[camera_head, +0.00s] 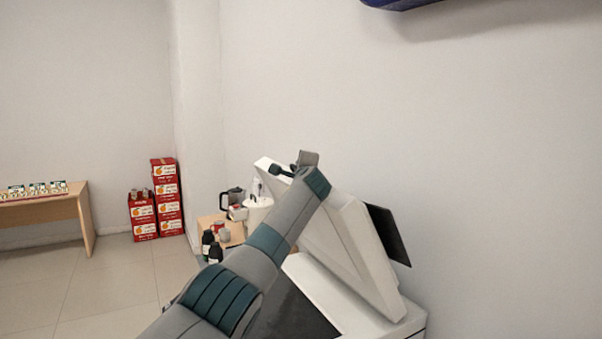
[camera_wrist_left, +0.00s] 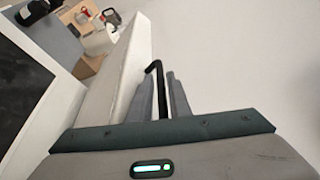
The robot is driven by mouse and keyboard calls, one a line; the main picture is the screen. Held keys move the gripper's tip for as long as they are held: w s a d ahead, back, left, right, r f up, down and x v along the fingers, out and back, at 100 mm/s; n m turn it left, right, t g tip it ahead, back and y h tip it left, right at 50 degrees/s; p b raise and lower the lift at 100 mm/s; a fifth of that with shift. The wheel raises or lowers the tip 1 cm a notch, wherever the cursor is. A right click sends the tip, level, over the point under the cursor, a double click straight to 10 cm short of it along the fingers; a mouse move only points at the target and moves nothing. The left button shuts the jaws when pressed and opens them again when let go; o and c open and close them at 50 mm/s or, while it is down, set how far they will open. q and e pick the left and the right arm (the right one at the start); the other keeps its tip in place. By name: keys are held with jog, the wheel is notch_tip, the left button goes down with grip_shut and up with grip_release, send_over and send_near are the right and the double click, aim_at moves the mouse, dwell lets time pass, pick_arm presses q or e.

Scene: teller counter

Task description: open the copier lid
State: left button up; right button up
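The copier (camera_head: 362,307) stands at the lower right in the head view, its white lid (camera_head: 345,235) raised and tilted steeply back. The dark scan bed (camera_head: 290,312) shows beneath it, partly behind my left arm. My left gripper (camera_head: 300,166) is at the lid's upper free edge. In the left wrist view, my left gripper's fingers (camera_wrist_left: 163,97) are close on either side of a black bent handle (camera_wrist_left: 154,68), which lies beside the edge of the white lid (camera_wrist_left: 122,78). The fingertips are small and partly hidden in the head view. My right gripper is out of view.
A small wooden table (camera_head: 208,222) with dark bottles, cans and a coffee pot (camera_head: 233,197) stands left of the copier. Red cartons (camera_head: 167,197) are stacked by the wall. A dark panel (camera_head: 388,235) shows behind the lid, near the wall.

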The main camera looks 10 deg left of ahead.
pick_arm(q)
jog(key=shift+s, duration=0.15)
jog(key=shift+b+v, duration=0.85)
jog(key=shift+b, duration=0.3)
jog(key=shift+s+d+f+b, duration=0.1)
jog(key=shift+s+d+b, duration=0.05)
jog(key=shift+s+b, duration=0.45)
jog(key=b+v, duration=0.7)
jog(key=v, duration=0.7)
jog(key=shift+s+d, duration=0.1)
